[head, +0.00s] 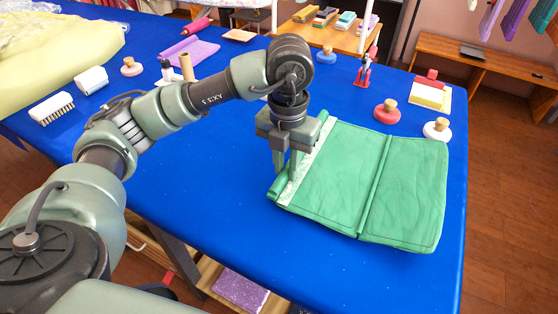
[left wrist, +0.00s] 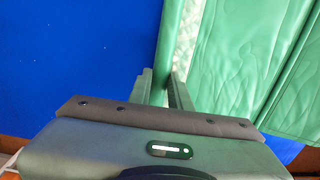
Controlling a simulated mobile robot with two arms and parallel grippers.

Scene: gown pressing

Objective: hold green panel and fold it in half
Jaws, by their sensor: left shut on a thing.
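The green panel (head: 335,180) lies on the blue table, mostly flat, with a raised seam running across it right of its middle. A pale patterned strip runs along its left side, beside a rolled or folded green left edge. My left gripper (head: 285,172) points down at this left edge and is shut on it. In the left wrist view the panel (left wrist: 235,60) fills the right part, and the left gripper's fingers (left wrist: 165,90) are at its edge. The exact grip between the fingertips is partly hidden. My right gripper is not in view.
The blue table (head: 200,215) is clear left of and in front of the panel. Brushes (head: 52,108) and a purple cloth (head: 190,50) lie at the back left.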

